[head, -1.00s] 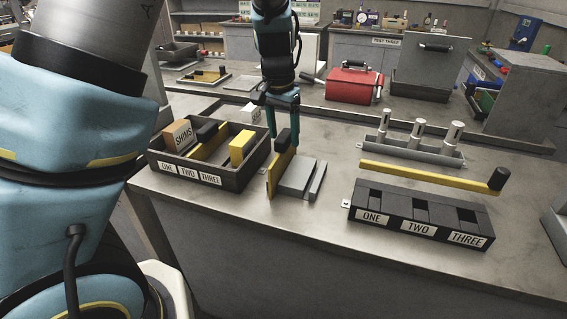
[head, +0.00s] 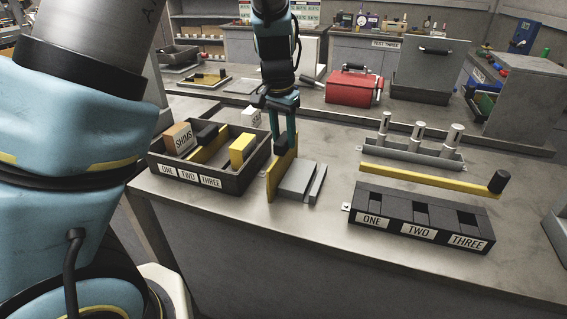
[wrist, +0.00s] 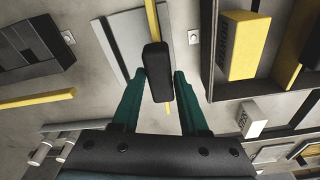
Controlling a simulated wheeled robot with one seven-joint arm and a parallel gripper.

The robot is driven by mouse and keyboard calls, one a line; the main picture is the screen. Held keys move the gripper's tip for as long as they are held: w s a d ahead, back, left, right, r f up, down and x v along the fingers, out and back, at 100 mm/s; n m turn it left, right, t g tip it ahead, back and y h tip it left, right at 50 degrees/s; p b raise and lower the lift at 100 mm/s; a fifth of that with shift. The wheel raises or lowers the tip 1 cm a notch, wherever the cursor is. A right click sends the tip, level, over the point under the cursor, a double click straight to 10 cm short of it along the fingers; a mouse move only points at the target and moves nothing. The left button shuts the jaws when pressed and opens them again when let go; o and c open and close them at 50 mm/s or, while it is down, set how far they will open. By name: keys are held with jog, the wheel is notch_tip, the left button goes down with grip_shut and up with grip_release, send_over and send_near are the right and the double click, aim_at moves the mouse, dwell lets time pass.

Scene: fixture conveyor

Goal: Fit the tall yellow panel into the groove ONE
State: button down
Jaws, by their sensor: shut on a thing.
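The tall yellow panel (head: 276,177) stands upright on the bench, along the left side of a grey slab, with a black handle (wrist: 157,72) on its upper part. My gripper (head: 284,145) is shut on this handle from above; in the wrist view its teal fingers (wrist: 160,90) lie on both sides of it. The fingers hide part of the handle in the head view. A black slotted block (head: 395,210) at the right carries front labels ONE (head: 369,220), TWO and THREE, with ONE at its left end.
A black tray (head: 232,183) at left, also labelled ONE, TWO, THREE, holds a SHIMS box and yellow pieces. A grey slab (head: 297,180) stands beside the panel. A long yellow bar (head: 430,174) with a black knob lies behind the slotted block, before a rack of metal cylinders (head: 420,150).

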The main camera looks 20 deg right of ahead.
jog(key=shift+r+p, duration=2)
jog(key=shift+r, duration=0.55)
jog(key=shift+s+f, duration=0.1)
